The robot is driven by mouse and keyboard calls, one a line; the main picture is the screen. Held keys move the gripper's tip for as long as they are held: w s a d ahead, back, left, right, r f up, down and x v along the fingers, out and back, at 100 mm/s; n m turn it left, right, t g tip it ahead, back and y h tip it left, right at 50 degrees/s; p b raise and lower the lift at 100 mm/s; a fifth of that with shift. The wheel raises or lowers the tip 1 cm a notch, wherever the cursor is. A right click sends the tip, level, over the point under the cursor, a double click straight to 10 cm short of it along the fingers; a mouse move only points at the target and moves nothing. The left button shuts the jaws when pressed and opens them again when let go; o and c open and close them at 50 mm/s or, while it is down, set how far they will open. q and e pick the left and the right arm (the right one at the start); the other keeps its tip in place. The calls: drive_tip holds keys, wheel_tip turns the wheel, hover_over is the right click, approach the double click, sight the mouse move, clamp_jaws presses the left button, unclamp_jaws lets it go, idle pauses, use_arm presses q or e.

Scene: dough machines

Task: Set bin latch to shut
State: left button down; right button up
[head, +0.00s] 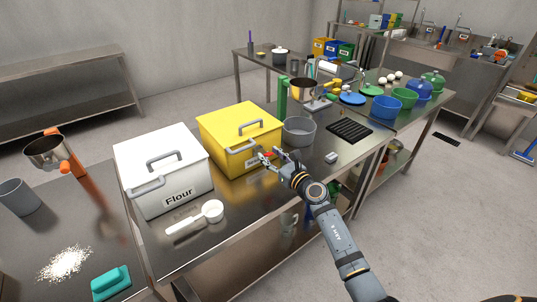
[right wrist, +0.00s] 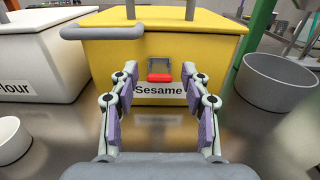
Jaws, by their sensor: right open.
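The yellow bin (head: 240,137) labelled Sesame stands on the steel table, its lid down. In the right wrist view the yellow bin (right wrist: 200,55) faces me, with a latch (right wrist: 160,72) above its label. The latch has a grey plate and a red tab at its lower part. The red tab (head: 268,154) also shows in the head view, partly behind my gripper. My right gripper (head: 270,156) is open in front of the latch. In the right wrist view its two fingers (right wrist: 160,78) stand either side of the latch with nothing between them. My left gripper is not in view.
A white Flour bin (head: 165,170) stands left of the yellow bin, with a white scoop (head: 200,217) before it. A grey pot (head: 299,131) stands close on the right. A small grey block (head: 331,157) lies near the table's front edge.

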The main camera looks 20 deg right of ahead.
drive_tip(key=shift+w+a, duration=0.25)
drive_tip(key=shift+w, duration=0.4)
clamp_jaws()
